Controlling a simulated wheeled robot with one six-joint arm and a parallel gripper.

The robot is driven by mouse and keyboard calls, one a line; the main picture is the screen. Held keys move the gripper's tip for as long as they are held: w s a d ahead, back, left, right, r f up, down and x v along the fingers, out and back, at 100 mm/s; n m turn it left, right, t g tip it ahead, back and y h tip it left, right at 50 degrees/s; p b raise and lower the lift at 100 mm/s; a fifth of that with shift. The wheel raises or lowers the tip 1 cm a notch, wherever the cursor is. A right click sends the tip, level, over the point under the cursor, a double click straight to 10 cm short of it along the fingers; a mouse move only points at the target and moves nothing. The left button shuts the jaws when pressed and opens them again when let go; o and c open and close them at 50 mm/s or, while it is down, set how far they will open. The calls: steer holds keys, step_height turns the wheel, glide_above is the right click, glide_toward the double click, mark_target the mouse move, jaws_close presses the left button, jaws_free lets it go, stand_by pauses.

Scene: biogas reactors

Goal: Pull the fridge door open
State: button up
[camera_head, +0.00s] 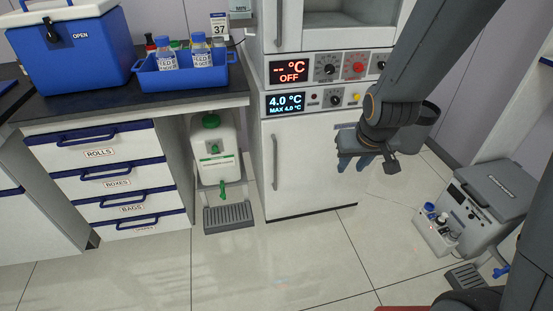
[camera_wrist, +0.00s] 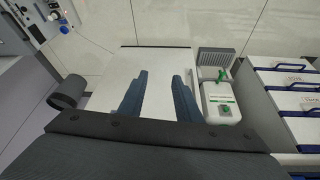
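The white fridge door (camera_head: 312,170) is shut below a panel reading 4.0 °C (camera_head: 285,102). Its vertical grey handle (camera_head: 275,162) runs along the door's left side. My gripper (camera_head: 366,164) is in front of the door's right edge, to the right of the handle and apart from it. In the wrist view my gripper (camera_wrist: 157,95) shows two dark blue fingers spread apart with nothing between them. The white door face (camera_wrist: 157,65) lies beyond them.
An upper oven-like unit (camera_head: 325,70) reads OFF. Left are a white canister (camera_head: 213,150) above a grey drip tray (camera_head: 228,217), drawers (camera_head: 105,180), a blue bottle tray (camera_head: 180,78) and a blue cooler (camera_head: 68,60). A grey machine (camera_head: 490,205) stands right. Floor before the fridge is clear.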

steer(key=w+a+f+n+t+y+b, duration=0.1)
steer(key=w+a+f+t+b, duration=0.25)
steer(key=w+f, duration=0.45)
steer(key=w+a+f+n+t+y+b, duration=0.1)
steer(key=w+a+f+t+y+b, duration=0.1)
steer(key=w+a+f+b, duration=0.5)
steer(key=n+t+y+b, duration=0.2)
steer(key=t+y+b, duration=0.3)
steer(key=t+b, duration=0.1)
glide_toward(276, 155)
steer(key=x, duration=0.3)
steer(key=shift+b+x, duration=0.65)
steer(key=shift+x, duration=3.3)
steer(key=shift+r, duration=0.1)
jaws_close()
